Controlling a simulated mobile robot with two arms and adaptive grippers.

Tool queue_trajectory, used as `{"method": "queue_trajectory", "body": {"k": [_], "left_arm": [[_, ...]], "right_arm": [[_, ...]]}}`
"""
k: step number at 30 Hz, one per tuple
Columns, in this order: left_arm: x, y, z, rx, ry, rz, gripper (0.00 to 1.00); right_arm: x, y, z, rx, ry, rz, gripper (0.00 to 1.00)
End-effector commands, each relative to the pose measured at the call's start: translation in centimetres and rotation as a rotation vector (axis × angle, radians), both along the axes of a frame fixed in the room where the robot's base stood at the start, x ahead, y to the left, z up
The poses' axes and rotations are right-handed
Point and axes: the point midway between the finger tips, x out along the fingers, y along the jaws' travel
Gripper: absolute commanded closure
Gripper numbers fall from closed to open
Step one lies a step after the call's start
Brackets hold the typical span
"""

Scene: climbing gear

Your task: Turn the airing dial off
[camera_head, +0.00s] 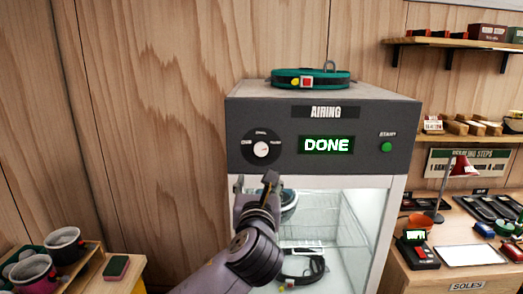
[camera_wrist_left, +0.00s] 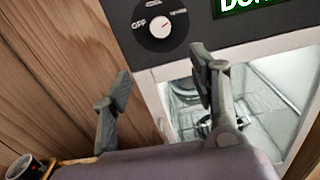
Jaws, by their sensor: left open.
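The airing dial (camera_head: 261,149) is a white knob on a round black plate, at the left of the dark panel marked AIRING. It also shows in the left wrist view (camera_wrist_left: 160,27), with OFF printed on its left side and a small reddish mark at the knob's upper right. My left gripper (camera_head: 255,184) is just below the dial in the head view, open and empty, its fingers apart. In the left wrist view the fingers (camera_wrist_left: 161,66) stand below the dial, not touching it. My right gripper is in neither view.
The lit display (camera_head: 326,145) reads DONE, with a green button (camera_head: 386,147) to its right. Below is a glass-fronted cabinet (camera_head: 398,215) with gear inside. A green harness (camera_head: 310,79) lies on top. A crate with mugs (camera_head: 65,245) stands lower left; a workbench is at right.

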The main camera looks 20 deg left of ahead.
Motion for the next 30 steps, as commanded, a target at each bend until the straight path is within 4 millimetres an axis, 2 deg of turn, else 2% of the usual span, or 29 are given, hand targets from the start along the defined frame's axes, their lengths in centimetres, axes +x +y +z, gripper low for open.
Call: {"method": "queue_trajectory", "body": {"k": [3, 7, 13, 21, 30], "left_arm": [[-0.1, 0.1, 1.1, 0.033, -0.007, 0.005, 0.45], [1.5, 0.6, 1.2, 0.036, -0.005, 0.007, 0.45], [5.5, 1.8, 1.2, 0.032, -0.004, 0.006, 0.45], [10.9, 3.4, 1.2, 0.030, -0.003, 0.005, 0.45], [15.1, 4.5, 1.1, 0.031, -0.006, 0.004, 0.45]], "right_arm": [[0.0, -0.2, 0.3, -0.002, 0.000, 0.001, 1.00], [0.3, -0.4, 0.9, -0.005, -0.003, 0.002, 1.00], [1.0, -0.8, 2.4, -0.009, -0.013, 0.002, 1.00], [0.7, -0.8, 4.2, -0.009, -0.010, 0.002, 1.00], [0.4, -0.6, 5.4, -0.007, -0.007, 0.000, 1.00]]}}
